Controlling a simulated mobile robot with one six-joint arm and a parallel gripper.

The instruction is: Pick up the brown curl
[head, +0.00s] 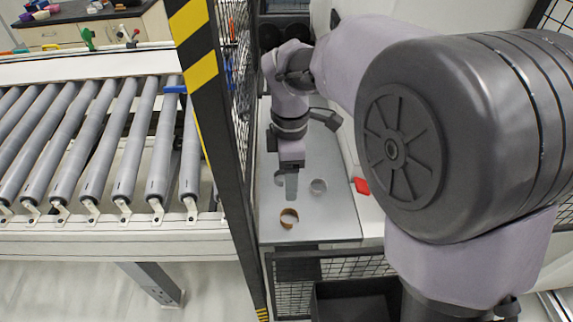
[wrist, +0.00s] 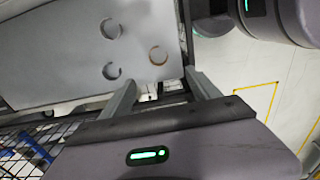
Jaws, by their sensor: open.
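The brown curl (head: 290,211) is a small open ring on the grey tabletop (head: 335,225), near its front edge in the head view. In the wrist view the brown curl (wrist: 151,59) lies beyond the gap between the fingers, close to the table edge. My gripper (head: 290,186) hangs over the table behind the brown curl, apart from it. In the wrist view both fingers of my gripper (wrist: 162,88) are spread, with nothing between them.
A pale grey curl (head: 318,186) lies right of my gripper, and another (head: 279,178) is partly hidden by it. A red object (head: 361,186) sits at the table's right edge. A mesh fence with a striped post (head: 200,72) separates the roller conveyor (head: 95,140) at left.

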